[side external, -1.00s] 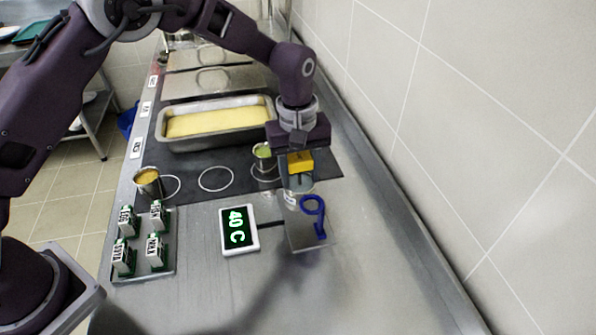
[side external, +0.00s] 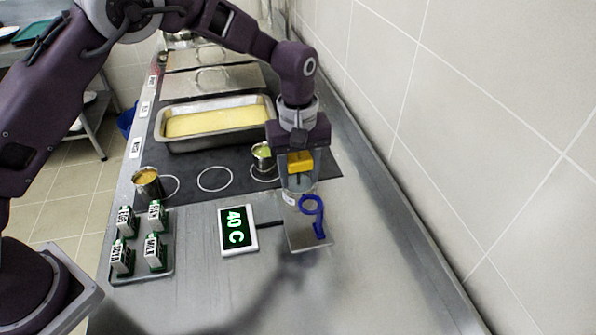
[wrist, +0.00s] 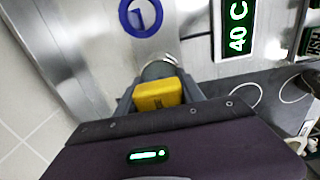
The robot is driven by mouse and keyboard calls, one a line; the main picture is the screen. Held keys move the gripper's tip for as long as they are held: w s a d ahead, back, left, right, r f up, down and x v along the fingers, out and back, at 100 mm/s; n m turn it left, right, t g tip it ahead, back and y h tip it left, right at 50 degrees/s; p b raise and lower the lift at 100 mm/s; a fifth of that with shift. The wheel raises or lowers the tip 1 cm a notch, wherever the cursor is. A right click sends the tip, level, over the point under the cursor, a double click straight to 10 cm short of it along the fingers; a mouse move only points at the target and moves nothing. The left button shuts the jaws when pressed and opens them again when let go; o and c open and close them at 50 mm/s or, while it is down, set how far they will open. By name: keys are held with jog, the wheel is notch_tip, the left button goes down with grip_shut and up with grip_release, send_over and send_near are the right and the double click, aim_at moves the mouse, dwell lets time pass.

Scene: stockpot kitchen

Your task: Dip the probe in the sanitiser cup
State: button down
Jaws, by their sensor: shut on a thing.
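My gripper (side external: 300,167) is shut on the yellow handle of the probe (side external: 300,160), which also shows between the fingers in the wrist view (wrist: 158,95). The probe's stem is hidden. Directly below the handle stands a greyish metal cup (side external: 291,199), apparently the sanitiser cup; its rim shows just beyond the handle in the wrist view (wrist: 158,68). The gripper and handle are above the cup, and I cannot tell how deep the stem is inside it.
A display reading 40 C (side external: 237,229) lies to the left. Small labelled cartons stand on a tray (side external: 142,275). Two small pots and a pan (side external: 184,147) are farther back. The front right counter is clear.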

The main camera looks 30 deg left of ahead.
aim_at(299, 157)
jog(key=shift+s+r, duration=0.15)
jog(key=shift+r, duration=2.55)
